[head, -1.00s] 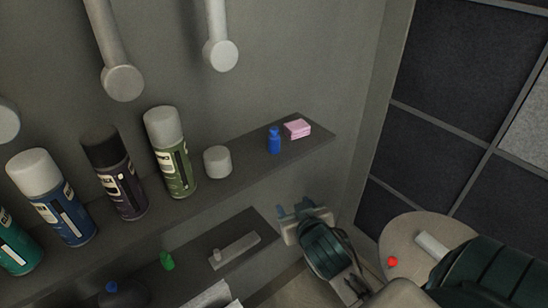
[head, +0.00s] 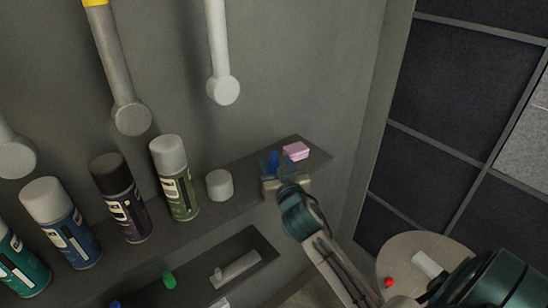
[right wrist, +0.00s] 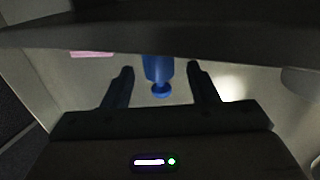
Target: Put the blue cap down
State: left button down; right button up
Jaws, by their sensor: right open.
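The blue cap (head: 273,160), a small blue piece with a wide body and a narrower knobbed end, is at the right part of the upper shelf (head: 240,182). My right gripper (head: 275,167) is open at the shelf, with its fingers either side of the cap. In the right wrist view the blue cap (right wrist: 158,70) lies between the two spread fingers (right wrist: 160,85), with a gap on each side. The cap's base is hidden, so I cannot tell how it rests. My left gripper is not in view.
A pink block (head: 296,151) sits just right of the cap. A white cylinder (head: 219,185) and several spray cans (head: 175,178) stand to the left. A lower shelf (head: 255,243) holds a green piece (head: 169,279). White pipes (head: 222,88) hang above. A red piece (head: 389,282) lies on a round beige top.

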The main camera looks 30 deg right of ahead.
jog(key=shift+x, duration=1.1)
jog(key=shift+f, duration=0.1)
jog(key=shift+s, duration=0.1)
jog(key=shift+c, duration=0.2)
jog(key=c, duration=1.1)
jog(key=shift+o, duration=0.2)
